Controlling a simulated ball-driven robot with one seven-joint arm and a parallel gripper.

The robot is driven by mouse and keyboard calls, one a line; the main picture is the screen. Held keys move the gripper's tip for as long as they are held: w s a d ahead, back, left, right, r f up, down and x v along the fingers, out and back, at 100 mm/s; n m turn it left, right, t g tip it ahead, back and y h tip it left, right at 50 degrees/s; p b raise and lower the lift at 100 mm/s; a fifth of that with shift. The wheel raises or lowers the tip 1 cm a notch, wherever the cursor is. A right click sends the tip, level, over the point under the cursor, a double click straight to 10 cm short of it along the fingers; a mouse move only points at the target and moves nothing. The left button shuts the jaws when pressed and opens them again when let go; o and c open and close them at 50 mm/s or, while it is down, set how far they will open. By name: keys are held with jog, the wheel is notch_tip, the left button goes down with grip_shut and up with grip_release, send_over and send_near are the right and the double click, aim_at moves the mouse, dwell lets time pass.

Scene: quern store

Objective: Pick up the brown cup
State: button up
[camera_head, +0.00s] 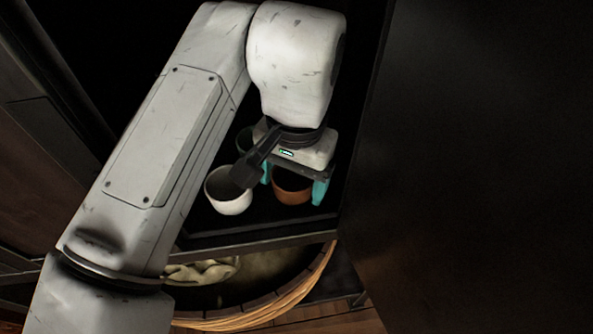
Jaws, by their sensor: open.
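The brown cup (291,190) stands on a dark shelf (240,234), and its upper part is partly hidden by my gripper. My gripper (293,192) is open, with one teal finger on the left side of the cup and the other on its right. The fingers look spread around the cup in this view; I cannot tell whether they touch it.
A white cup (229,200) stands just left of the brown cup. A dark green cup (244,141) sits behind, mostly hidden by my arm. A woven basket (290,303) with pale contents is below the shelf. A dark panel (470,170) rises on the right.

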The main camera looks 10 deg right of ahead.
jog(key=shift+s+a+f, duration=0.1)
jog(key=shift+s+f, duration=0.05)
jog(key=shift+f, duration=0.55)
jog(key=shift+c, duration=0.4)
jog(key=c, duration=0.7)
jog(key=shift+r, duration=0.1)
